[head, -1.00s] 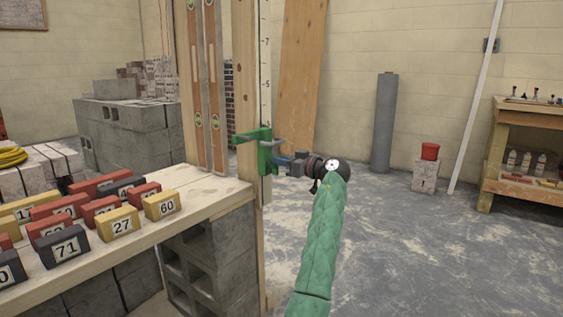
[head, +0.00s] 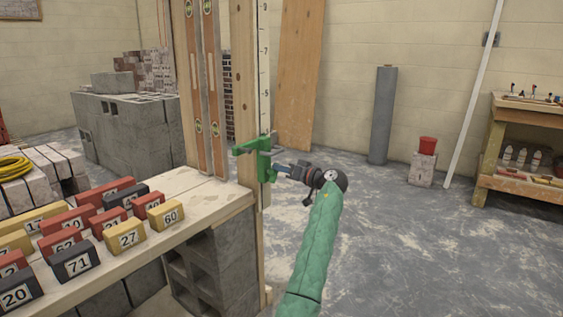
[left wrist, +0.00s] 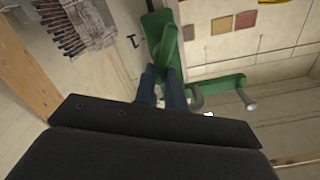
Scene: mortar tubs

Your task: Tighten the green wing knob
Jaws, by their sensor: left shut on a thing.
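A green clamp (head: 250,146) sits on the upright wooden post beside the measuring scale. It also shows in the left wrist view as a green bar (left wrist: 222,86) with a grey rod. The green wing knob (left wrist: 164,36) is just ahead of my left gripper in the left wrist view, its near end between the dark fingers. My left gripper (head: 278,168) reaches the clamp's right side from the right and is shut on the knob. The gripper partly hides the knob in the head view. My right gripper is not in view.
A wooden plank (head: 205,200) on grey blocks carries several numbered bricks at the left. Two spirit levels (head: 207,90) stand behind it, close to the post. A grey roll (head: 382,115) and a workbench (head: 490,150) stand at the right.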

